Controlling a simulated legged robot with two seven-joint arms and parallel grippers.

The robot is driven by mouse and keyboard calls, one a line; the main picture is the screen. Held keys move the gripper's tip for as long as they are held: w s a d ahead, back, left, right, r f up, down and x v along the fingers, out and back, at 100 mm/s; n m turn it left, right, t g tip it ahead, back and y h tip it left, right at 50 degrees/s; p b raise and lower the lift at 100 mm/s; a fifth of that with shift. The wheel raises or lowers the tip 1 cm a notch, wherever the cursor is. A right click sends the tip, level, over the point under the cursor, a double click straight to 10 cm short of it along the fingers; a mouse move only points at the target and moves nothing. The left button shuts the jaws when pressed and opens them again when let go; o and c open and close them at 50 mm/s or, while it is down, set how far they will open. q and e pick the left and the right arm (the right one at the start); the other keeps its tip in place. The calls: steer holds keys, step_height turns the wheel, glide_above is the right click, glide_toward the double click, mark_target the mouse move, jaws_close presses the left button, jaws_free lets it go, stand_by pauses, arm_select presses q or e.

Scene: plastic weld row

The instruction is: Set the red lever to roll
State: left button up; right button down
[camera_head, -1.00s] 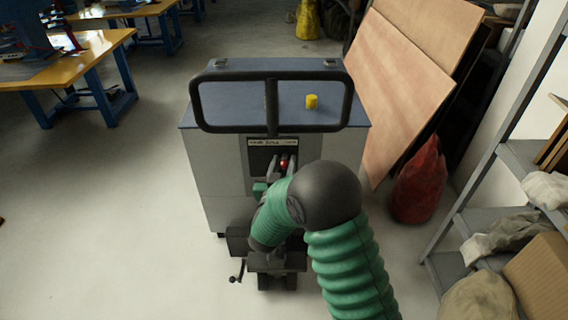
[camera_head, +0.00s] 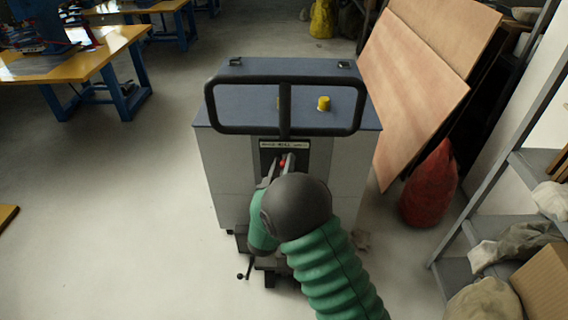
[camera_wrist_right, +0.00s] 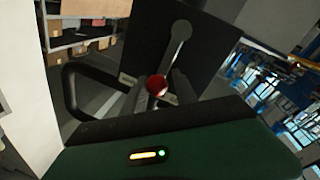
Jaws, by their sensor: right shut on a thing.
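The red lever knob (camera_head: 282,163) is at the dark panel on the front of a grey cabinet (camera_head: 222,170) with a blue top. My right gripper (camera_head: 281,166) is shut on the knob, one finger on each side. In the right wrist view the red knob (camera_wrist_right: 157,86) sits between the fingers of my right gripper (camera_wrist_right: 160,92). A grey lever arm (camera_wrist_right: 179,38) runs from a round end on a dark plate down to the knob. The panel label is too small to read, and my wrist hides the panel's lower part. My left gripper is not in view.
A black handle frame (camera_head: 213,108) stands above the panel, close over my gripper. A yellow cap (camera_head: 323,103) is on the cabinet top. A red sack (camera_head: 430,187) and grey shelving (camera_head: 476,205) stand at right. The floor at left is mostly open.

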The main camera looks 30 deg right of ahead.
steer(key=shift+s+d+f, duration=0.1)
steer(key=shift+f, duration=0.1)
steer(key=c, duration=1.3)
jaws_free()
steer(key=shift+c, duration=0.2)
steer(key=shift+o, duration=1)
steer(key=shift+r, duration=0.1)
steer(key=v, duration=1.7)
steer(key=shift+b, duration=0.35)
